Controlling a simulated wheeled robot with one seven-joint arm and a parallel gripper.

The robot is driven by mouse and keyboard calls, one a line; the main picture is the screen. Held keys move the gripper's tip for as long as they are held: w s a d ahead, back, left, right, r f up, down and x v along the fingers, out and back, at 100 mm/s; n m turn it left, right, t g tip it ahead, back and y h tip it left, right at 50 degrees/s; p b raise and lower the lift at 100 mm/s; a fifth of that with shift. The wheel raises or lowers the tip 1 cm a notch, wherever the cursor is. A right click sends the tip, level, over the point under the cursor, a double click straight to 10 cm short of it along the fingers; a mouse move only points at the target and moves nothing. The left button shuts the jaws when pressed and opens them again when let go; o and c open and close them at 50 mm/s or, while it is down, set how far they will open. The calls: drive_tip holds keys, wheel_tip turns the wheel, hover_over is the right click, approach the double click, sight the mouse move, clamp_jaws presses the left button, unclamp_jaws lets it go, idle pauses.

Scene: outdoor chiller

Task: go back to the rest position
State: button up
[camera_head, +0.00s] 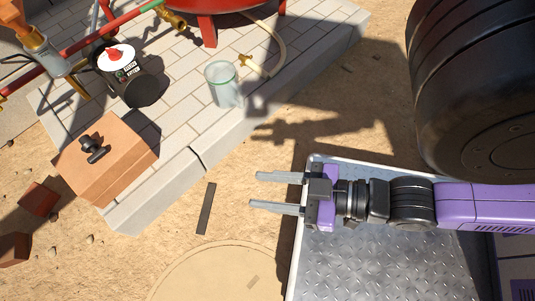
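My gripper (279,193) is at the right of centre, at the end of my purple and black arm, which reaches in from the right edge. Its two grey fingers point left and stand apart with nothing between them. The fingertips reach past the left edge of a metal tread-plate surface (385,265) and lie over sandy ground in the picture. The gripper touches no object that I can see.
A glass jar (223,84) and a black canister (128,72) stand on the paved ledge (185,180). A terracotta block (105,165) with a black knob sits at the left. Red pipes (110,25) run at the upper left. A large black tyre (475,90) fills the upper right.

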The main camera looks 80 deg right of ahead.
wheel_tip(320, 180, up, 41)
drive_tip(key=p, duration=4.1)
drive_tip(key=shift+r, duration=0.2)
